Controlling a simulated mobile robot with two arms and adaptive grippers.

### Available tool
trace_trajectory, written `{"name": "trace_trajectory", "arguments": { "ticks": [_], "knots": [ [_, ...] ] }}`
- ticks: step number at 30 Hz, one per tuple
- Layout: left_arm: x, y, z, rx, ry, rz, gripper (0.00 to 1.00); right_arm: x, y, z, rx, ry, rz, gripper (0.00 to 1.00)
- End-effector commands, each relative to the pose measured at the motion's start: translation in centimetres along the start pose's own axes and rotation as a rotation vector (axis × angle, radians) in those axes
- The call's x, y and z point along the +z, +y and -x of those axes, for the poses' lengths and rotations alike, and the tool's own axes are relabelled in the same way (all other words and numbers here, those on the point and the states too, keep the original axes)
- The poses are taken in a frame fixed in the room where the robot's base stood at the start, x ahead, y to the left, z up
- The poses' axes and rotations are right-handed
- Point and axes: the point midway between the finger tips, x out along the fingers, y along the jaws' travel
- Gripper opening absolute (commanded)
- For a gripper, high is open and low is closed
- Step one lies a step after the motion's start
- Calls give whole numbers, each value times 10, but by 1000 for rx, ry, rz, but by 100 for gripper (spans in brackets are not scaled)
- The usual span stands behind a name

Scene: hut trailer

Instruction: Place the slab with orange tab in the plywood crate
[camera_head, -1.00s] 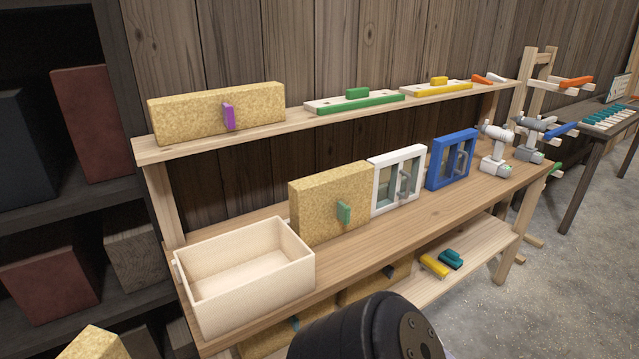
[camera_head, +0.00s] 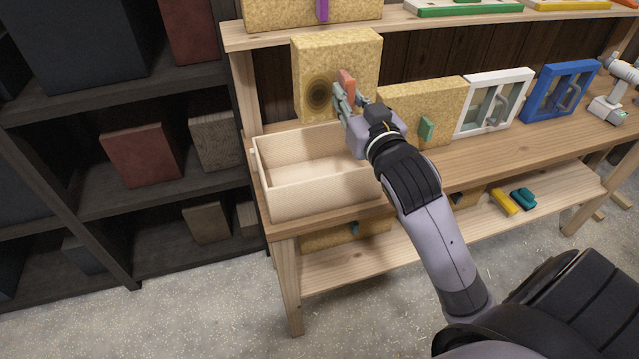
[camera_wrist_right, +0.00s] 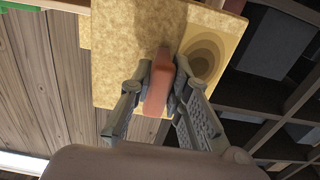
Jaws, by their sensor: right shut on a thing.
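The slab with orange tab (camera_head: 312,62) is a speckled yellow block with a dark ringed round mark on its face. It is held upright above the back of the plywood crate (camera_head: 310,197). My right gripper (camera_head: 346,92) is shut on its orange tab (camera_head: 347,84). The right wrist view shows both fingers on the tab (camera_wrist_right: 159,85), with the slab (camera_wrist_right: 130,40) behind it. The crate stands open on the left end of the workbench, and its visible inside is empty. The slab's lower edge is close to the crate's back wall; I cannot tell whether they touch. My left gripper is not in view.
A slab with green tab (camera_head: 440,100) stands just right of the crate. A white framed window (camera_head: 497,102) and a blue one (camera_head: 562,92) follow. The upper shelf (camera_head: 420,28) runs close behind the held slab. A dark shelving unit (camera_head: 60,150) stands at left.

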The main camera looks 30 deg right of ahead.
Motion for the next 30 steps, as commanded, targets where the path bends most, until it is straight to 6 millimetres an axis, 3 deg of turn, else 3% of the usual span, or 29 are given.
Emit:
{"name": "trace_trajectory", "arguments": {
  "ticks": [2, 5, 18, 30],
  "knots": [
    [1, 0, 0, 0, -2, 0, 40, -6, 4, -2, 5, 0, 0, 0],
    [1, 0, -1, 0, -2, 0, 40, 7, 5, -3, 8, -7, -1, 0],
    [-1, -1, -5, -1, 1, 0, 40, 121, 5, -2, 9, -8, -3, 0],
    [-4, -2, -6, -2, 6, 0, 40, 170, 4, -2, 8, -6, -2, 0]
  ]
}}
